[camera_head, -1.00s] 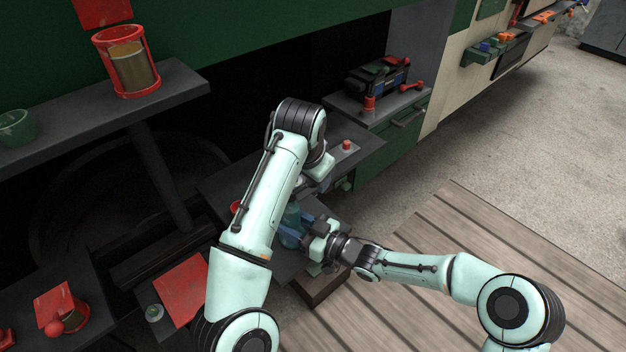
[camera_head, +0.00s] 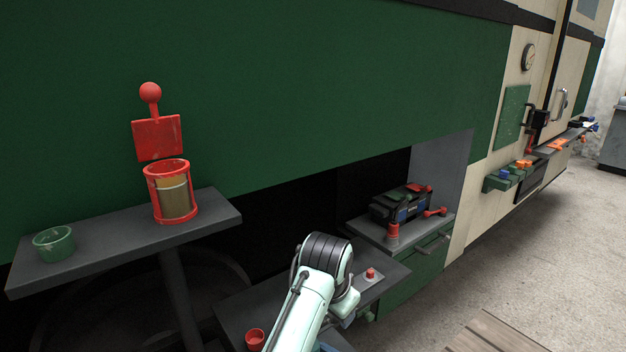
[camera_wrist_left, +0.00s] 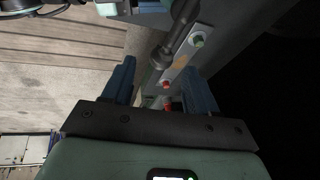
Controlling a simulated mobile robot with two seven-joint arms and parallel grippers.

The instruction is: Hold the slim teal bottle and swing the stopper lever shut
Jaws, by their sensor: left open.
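My left gripper (camera_wrist_left: 160,82) is open in the left wrist view, with its two dark blue fingers apart. No bottle shows between them; a small red knob (camera_wrist_left: 166,85) appears in the gap beyond.
A dark shelf at left (camera_head: 100,262) bears a red-framed canister (camera_head: 176,196) and a green cup (camera_head: 54,243). A lower dark bench (camera_head: 235,312) bears a red cup (camera_head: 255,340) and a red button (camera_head: 370,273). A toolbox (camera_head: 402,203) stands further right. Open floor lies at right.

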